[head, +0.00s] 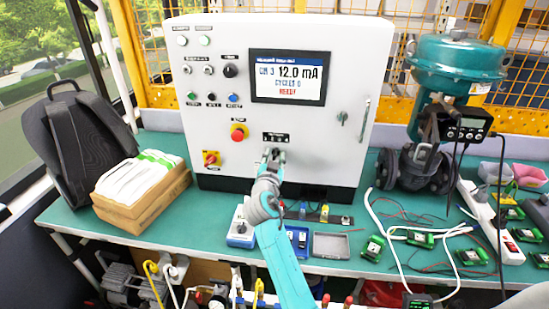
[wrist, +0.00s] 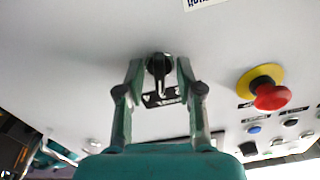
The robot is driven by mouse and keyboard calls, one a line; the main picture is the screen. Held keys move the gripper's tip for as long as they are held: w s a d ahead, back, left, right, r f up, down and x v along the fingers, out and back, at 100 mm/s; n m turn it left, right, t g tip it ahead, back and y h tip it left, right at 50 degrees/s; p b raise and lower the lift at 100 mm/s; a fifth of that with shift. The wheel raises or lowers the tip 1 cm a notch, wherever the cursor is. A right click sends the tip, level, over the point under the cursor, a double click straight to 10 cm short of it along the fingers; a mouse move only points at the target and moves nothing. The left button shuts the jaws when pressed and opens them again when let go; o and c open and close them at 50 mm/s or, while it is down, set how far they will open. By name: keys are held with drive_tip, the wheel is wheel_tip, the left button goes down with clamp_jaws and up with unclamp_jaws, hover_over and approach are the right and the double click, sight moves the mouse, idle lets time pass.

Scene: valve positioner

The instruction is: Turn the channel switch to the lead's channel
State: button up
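The channel switch (wrist: 159,68) is a black rotary knob on the white cabinet face, with a small marked plate beside it in the wrist view. In the head view its label plate (head: 276,138) shows just above my gripper (head: 273,156), which hides most of the knob. In the wrist view my gripper (wrist: 160,72) has one finger on each side of the knob, apart, with narrow gaps showing. The cabinet's screen (head: 289,77) appears to read CH 3, 12.0 mA and READY. The lead's channel cannot be made out; my arm covers part of the area below the cabinet.
A red emergency button on yellow (head: 238,132) sits left of the switch; it also shows in the wrist view (wrist: 268,93). A key lock (head: 342,117) is to the right. Small modules and a grey tray (head: 331,245) lie on the green bench. A valve (head: 415,165) stands right.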

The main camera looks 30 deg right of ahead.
clamp_jaws()
drive_tip(key=shift+m, duration=0.4)
drive_tip(key=shift+r+m, duration=0.15)
drive_tip(key=shift+m, duration=2.35)
drive_tip(key=shift+w+d, duration=0.1)
drive_tip(key=shift+c, duration=0.2)
unclamp_jaws()
drive_tip(key=shift+r, duration=0.1)
drive_tip(key=shift+o, duration=0.2)
